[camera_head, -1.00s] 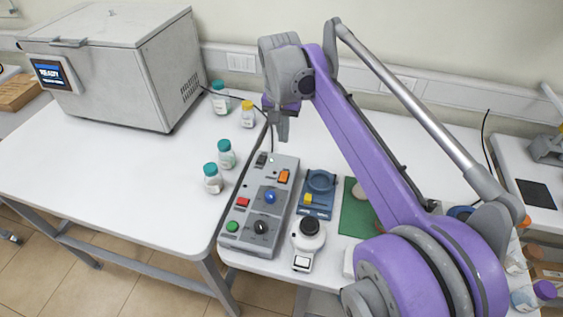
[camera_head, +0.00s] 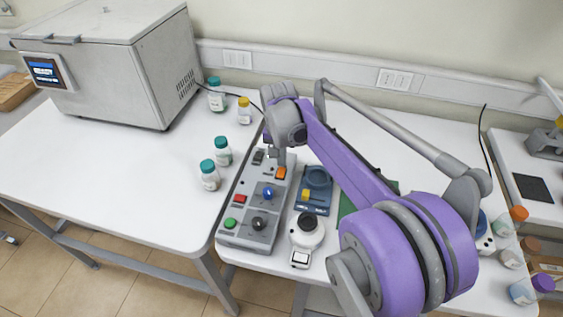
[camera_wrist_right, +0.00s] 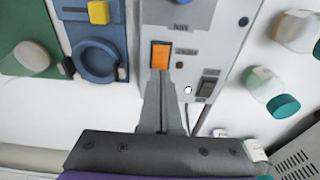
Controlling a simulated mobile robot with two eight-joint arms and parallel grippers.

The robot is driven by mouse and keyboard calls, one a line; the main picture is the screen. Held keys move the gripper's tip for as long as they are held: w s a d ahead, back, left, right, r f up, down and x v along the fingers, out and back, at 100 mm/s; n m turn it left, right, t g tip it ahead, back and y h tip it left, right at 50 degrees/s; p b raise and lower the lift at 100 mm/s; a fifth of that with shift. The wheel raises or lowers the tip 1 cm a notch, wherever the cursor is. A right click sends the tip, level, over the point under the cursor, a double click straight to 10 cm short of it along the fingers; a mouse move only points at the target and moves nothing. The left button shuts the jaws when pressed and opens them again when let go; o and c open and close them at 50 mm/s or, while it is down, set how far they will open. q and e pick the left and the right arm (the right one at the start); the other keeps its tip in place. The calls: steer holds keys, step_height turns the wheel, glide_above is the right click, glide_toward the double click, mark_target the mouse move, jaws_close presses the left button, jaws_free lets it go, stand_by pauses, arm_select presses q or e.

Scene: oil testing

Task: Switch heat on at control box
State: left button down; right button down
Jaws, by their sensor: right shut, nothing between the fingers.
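The grey control box (camera_head: 254,200) lies on the table in the head view. It carries an orange switch (camera_head: 280,173), a black rocker switch (camera_head: 258,156), a red button (camera_head: 240,199), a blue knob (camera_head: 268,193), a green button (camera_head: 231,223) and a black knob (camera_head: 258,223). My right gripper (camera_head: 281,162) is shut and empty, low over the far end of the box. In the right wrist view its fingertips (camera_wrist_right: 162,73) are at the edge of the orange switch (camera_wrist_right: 160,55); I cannot tell whether they touch. The black rocker (camera_wrist_right: 208,87) is beside them. My left gripper is out of view.
Several capped bottles (camera_head: 223,151) stand left of the box. A blue device (camera_head: 316,190) and a white-and-black instrument (camera_head: 306,232) stand close on its right. A large grey machine (camera_head: 110,80) with a screen is at the back left. The left table top is mostly clear.

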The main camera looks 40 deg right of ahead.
mark_target(281, 172)
steer(key=shift+w+d+f, duration=0.1)
steer(key=shift+f, duration=0.85)
steer(key=shift+d+f, duration=0.1)
steer(key=shift+f, duration=0.3)
steer(key=shift+r, duration=0.2)
